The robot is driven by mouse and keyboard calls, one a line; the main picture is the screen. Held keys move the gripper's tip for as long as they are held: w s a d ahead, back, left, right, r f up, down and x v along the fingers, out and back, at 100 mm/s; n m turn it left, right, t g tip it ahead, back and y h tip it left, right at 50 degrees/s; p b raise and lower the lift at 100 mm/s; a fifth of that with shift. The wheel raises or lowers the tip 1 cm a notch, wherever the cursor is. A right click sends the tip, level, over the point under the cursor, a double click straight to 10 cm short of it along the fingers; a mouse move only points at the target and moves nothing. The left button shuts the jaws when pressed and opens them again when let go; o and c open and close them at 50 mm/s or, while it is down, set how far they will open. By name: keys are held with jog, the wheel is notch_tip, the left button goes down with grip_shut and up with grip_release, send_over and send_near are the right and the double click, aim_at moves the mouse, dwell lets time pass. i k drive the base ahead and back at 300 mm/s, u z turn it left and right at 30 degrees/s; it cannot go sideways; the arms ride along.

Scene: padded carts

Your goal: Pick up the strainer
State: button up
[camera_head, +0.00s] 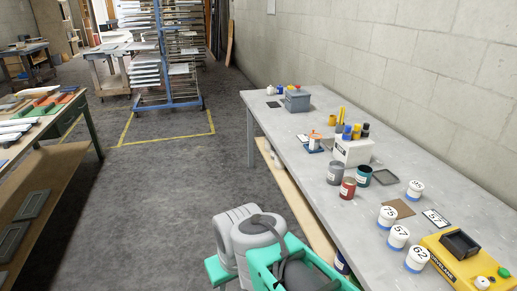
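I cannot make out the strainer for certain. A small white item with orange parts (315,141) stands on a blue base on the grey workbench (309,178), around the middle of its length. It is too small to tell whether it is the strainer. Parts of my own grey and teal arm show at the bottom centre, in front of the bench's left edge. My gripper's fingers are not visible.
Red (347,188) and teal (363,176) tins, a white box (353,150) with bottles and several numbered white cups (397,237) crowd the bench. A yellow holder (468,262) is at the near right. A block wall bounds the right; floor is clear left of the bench.

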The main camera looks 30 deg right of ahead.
aim_at(312, 135)
jog(key=k, duration=0.35)
jog(key=u, duration=0.65)
jog(key=i, duration=2.65)
jog(key=z, duration=0.85)
jog(key=i, duration=1.65)
jog(key=z, duration=2)
jog(key=i, duration=0.95)
jog(key=z, duration=0.75)
jog(key=i, duration=0.5)
jog(key=u, duration=0.05)
